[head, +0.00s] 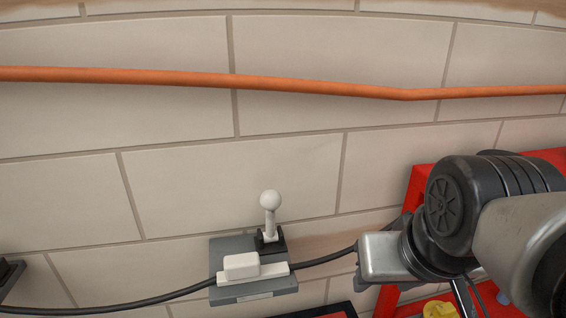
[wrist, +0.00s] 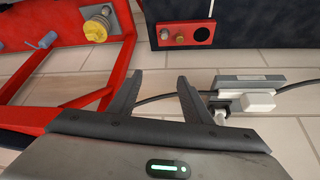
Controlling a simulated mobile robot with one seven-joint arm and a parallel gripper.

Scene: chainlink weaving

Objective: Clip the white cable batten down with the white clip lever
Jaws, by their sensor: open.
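The white cable batten (head: 243,267) sits on a grey base plate (head: 255,291), with a black cable at both its ends. The white clip lever (head: 269,212) stands upright from a black mount behind the batten and ends in a round knob. In the wrist view, the batten (wrist: 258,102), the grey base (wrist: 245,84) and the lever's knob (wrist: 222,117) lie right of my gripper. My gripper (wrist: 159,76) is open and empty, its two dark fingers apart. In the head view, my arm's end is right of the base; its fingers are not clearly visible there.
An orange pipe or cable (head: 300,86) crosses the tiled floor at the back. A red frame (head: 420,190) stands behind my arm, with a yellow part (head: 440,309) near it. In the wrist view, a dark panel (wrist: 240,22) stands beyond. Tiles left of the lever are clear.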

